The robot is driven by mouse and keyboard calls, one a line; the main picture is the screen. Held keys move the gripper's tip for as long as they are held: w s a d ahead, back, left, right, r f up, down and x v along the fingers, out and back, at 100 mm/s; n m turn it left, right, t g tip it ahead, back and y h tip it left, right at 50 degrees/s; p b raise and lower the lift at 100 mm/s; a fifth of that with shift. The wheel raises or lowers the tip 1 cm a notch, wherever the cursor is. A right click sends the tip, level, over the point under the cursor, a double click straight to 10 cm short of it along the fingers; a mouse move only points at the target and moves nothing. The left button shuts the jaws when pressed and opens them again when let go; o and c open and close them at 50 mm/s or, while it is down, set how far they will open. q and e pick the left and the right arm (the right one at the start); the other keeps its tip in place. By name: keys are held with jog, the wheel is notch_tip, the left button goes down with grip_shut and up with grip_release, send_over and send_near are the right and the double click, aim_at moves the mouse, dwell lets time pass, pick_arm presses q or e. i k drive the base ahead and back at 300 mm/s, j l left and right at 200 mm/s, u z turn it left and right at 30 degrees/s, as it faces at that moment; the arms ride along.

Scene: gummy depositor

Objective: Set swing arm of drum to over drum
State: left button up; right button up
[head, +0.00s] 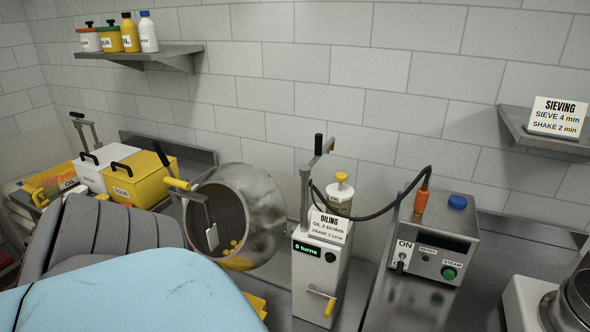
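The drum (258,205) is a shiny round metal vessel, tilted with its dark open mouth facing the front left. Several yellow pieces lie inside near its lower rim. A yellow-handled bar (198,196) with a flat pale end (212,238) hangs across the mouth. To the right of the drum, a grey upright post with a short top arm (320,152) and black knob rises by the oiling unit. This looks like the swing arm; its top arm points to the back right, apart from the drum mouth. Neither gripper is in view.
The white oiling unit (318,275) reads "0 turns" and has a yellow crank. A black hose runs to the steam box (437,240). A yellow bin (143,180) and white bin (103,168) stand left of the drum. My own blue and grey parts fill the lower left.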

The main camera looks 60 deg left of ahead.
aim_at(305, 171)
jog(key=u, duration=1.85)
